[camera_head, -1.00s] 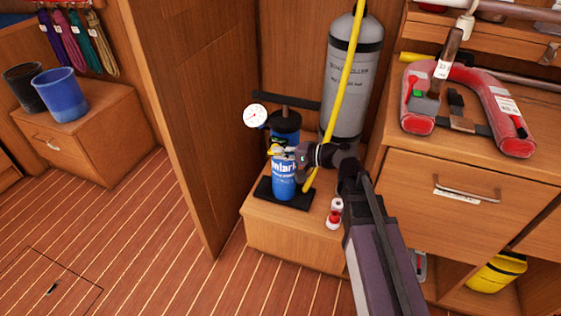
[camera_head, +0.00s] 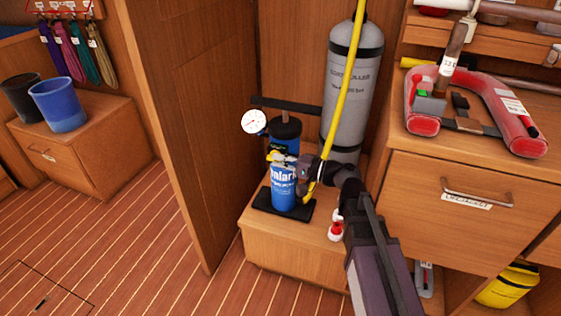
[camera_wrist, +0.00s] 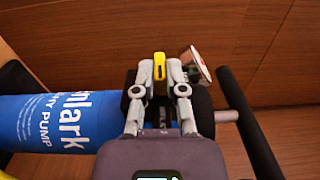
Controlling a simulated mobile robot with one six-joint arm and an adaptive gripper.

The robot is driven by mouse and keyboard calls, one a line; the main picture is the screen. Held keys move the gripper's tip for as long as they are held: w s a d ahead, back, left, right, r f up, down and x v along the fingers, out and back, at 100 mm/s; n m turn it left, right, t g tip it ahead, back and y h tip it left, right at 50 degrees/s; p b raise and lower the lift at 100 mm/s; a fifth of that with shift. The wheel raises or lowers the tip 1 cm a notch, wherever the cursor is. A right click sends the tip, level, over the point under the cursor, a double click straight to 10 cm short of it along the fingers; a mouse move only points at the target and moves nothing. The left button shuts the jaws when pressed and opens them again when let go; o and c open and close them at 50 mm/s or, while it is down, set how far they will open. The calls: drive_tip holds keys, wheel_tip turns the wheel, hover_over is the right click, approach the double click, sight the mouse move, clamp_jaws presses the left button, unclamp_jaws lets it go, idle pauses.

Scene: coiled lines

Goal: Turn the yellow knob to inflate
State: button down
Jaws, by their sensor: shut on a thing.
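The yellow knob (camera_wrist: 159,67) sits between the fingertips of my gripper (camera_wrist: 160,72) in the wrist view, and the fingers are shut on it. In the head view the yellow knob (camera_head: 275,156) shows at the upper front of the blue pump (camera_head: 284,188), with my gripper (camera_head: 284,160) coming in from the right. The pump stands upright on a black base on a low wooden box. The round white pressure gauge (camera_head: 254,122) is at the pump's upper left; its reading is too small to tell. It appears edge-on in the wrist view (camera_wrist: 201,63).
A grey cylinder (camera_head: 352,85) stands behind the pump, with a yellow hose (camera_head: 346,95) running down in front of it. A small red-and-white bottle (camera_head: 336,231) stands near my arm. A wooden partition (camera_head: 195,110) is to the left; a drawer cabinet (camera_head: 450,205) is to the right.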

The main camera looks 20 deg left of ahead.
drive_tip(key=c, duration=0.7)
unclamp_jaws()
drive_tip(key=shift+s, duration=0.15)
drive_tip(key=shift+d, duration=0.15)
